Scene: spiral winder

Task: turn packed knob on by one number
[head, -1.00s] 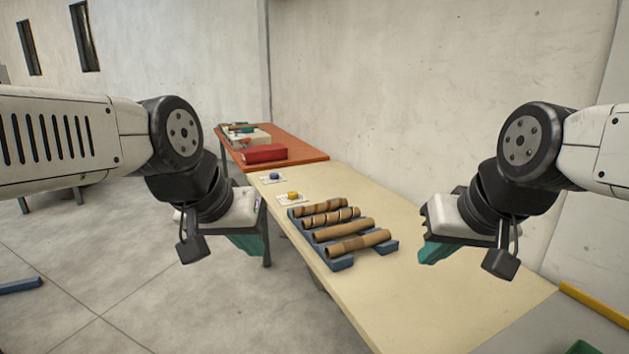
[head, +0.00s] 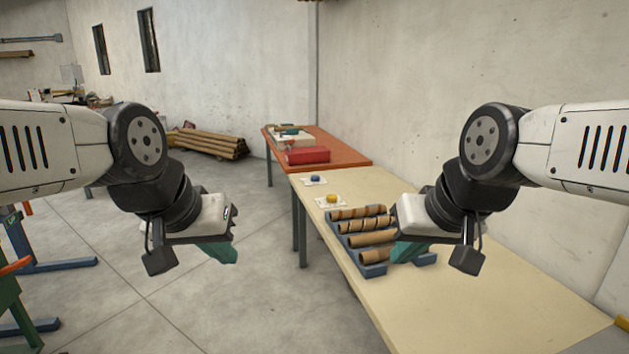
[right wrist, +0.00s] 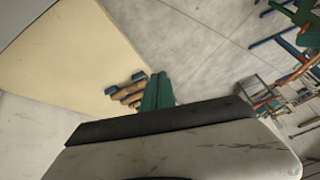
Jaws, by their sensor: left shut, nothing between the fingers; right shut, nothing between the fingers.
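Two small knobs on white plates lie on the cream table (head: 470,270) at its far end. One knob is blue (head: 314,177) and the other is yellow (head: 332,198). Any numbers or labels on them are too small to read. My left gripper (head: 228,256) is shut and empty over the floor, left of the table. My right gripper (head: 402,252) is shut and empty in front of the rack in the head view. Its green fingers show together in the right wrist view (right wrist: 158,92). Both grippers are well apart from the knobs.
A blue rack (head: 372,270) holds several brown tubes (head: 352,226) nearer than the knobs. An orange table (head: 345,150) with a red box (head: 307,155) stands behind. Brown rolls (head: 210,143) lie on the floor at the back left.

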